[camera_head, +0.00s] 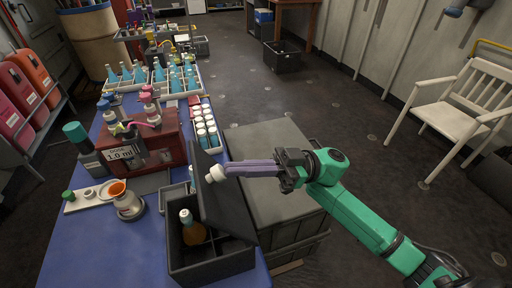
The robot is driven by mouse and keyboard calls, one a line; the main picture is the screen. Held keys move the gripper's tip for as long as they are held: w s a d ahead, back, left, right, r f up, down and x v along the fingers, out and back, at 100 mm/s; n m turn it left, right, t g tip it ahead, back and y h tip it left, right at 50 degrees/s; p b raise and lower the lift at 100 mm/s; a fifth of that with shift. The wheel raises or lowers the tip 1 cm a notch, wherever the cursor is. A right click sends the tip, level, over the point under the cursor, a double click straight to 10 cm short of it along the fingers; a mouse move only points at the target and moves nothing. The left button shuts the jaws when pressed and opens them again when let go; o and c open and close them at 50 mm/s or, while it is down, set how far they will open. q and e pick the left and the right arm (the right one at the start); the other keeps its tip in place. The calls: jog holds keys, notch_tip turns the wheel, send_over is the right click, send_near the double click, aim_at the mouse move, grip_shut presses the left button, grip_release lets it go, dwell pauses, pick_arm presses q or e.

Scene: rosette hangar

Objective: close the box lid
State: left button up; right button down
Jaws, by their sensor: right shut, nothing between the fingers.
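The dark grey box (211,262) stands at the front right edge of the blue table, with a brown bottle (192,228) inside it. Its lid (229,202) is open and tilted up along the box's right side. My right gripper (218,173) comes in from the right with its purple fingers shut and nothing between them. Its pale fingertips are at the lid's upper part; I cannot tell whether they touch it. My left gripper is not in view.
The blue table (95,243) also holds a red device (150,140), a small pot (126,203) and a tray of white-capped vials (206,132). A large grey crate (270,150) stands right of the table, beneath my right arm. A white chair (450,110) is farther right.

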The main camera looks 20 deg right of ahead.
aim_at(212, 177)
jog(key=a+h+p, duration=0.2)
jog(key=p, duration=0.2)
jog(key=a+h+p, duration=0.1)
jog(key=a+p, duration=0.1)
jog(key=p, duration=0.2)
jog(key=a+h+p, duration=0.2)
jog(key=a+p, duration=0.1)
jog(key=p, duration=0.1)
jog(key=shift+s+a+f+h, duration=0.1)
jog(key=shift+s+f+h, duration=0.15)
jog(key=shift+h, duration=0.05)
jog(key=a+f+h+p, duration=0.1)
jog(key=a+f+p, duration=0.1)
jog(key=a+f, duration=0.4)
jog(key=shift+s+a+f+p, duration=0.2)
jog(key=shift+f+p, duration=0.15)
jog(key=shift+f, duration=0.75)
jog(key=shift+r, duration=0.1)
